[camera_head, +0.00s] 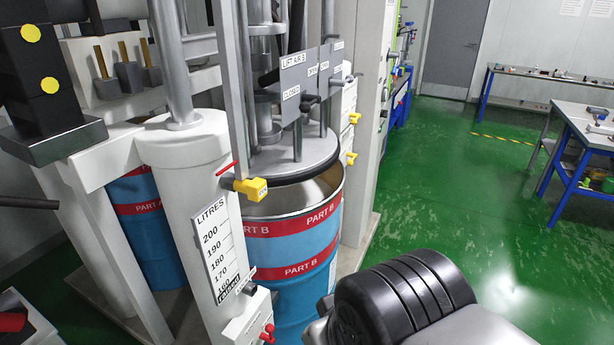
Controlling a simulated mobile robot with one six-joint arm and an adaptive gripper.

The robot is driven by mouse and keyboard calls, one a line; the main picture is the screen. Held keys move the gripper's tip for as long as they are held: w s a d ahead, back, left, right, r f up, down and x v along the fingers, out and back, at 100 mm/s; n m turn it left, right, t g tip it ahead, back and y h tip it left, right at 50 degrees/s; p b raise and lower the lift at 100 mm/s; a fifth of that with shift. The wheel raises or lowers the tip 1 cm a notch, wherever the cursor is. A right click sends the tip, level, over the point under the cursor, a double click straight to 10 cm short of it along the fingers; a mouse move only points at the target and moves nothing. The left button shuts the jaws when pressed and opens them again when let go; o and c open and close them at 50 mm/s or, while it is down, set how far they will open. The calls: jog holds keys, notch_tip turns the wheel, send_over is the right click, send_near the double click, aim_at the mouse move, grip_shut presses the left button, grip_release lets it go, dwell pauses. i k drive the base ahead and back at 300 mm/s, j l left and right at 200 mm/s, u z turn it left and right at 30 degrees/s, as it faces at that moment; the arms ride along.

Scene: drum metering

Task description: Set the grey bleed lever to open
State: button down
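A grey plate (299,75) labelled "LIFT AIR B" stands at the upper middle, above the open drum, with small "OPEN" and "CLOSED" labels. A dark handle (268,78) sticks out at its left edge, and a dark stub (309,103) sits near its lower right. I cannot tell whether either is the grey bleed lever, and no bleed label is readable. My gripper is not in view. A black ribbed part and a grey link of my arm show at the bottom right, apart from the plate.
The blue "PART B" drum (290,285) stands below a round follower plate (295,152). A yellow valve (250,187) with a red lever sits at the drum's left. A white column (190,160) carries a litres scale. Green floor (440,185) is open at right, before blue-legged benches (590,125).

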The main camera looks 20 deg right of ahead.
aim_at(349, 79)
jog(key=i+l, duration=0.2)
jog(key=l, duration=0.15)
jog(key=i+l, duration=0.2)
jog(key=l, duration=0.15)
jog(key=i+l, duration=0.2)
jog(key=i+l+u, duration=0.1)
jog(key=l, duration=0.35)
jog(key=i, duration=0.05)
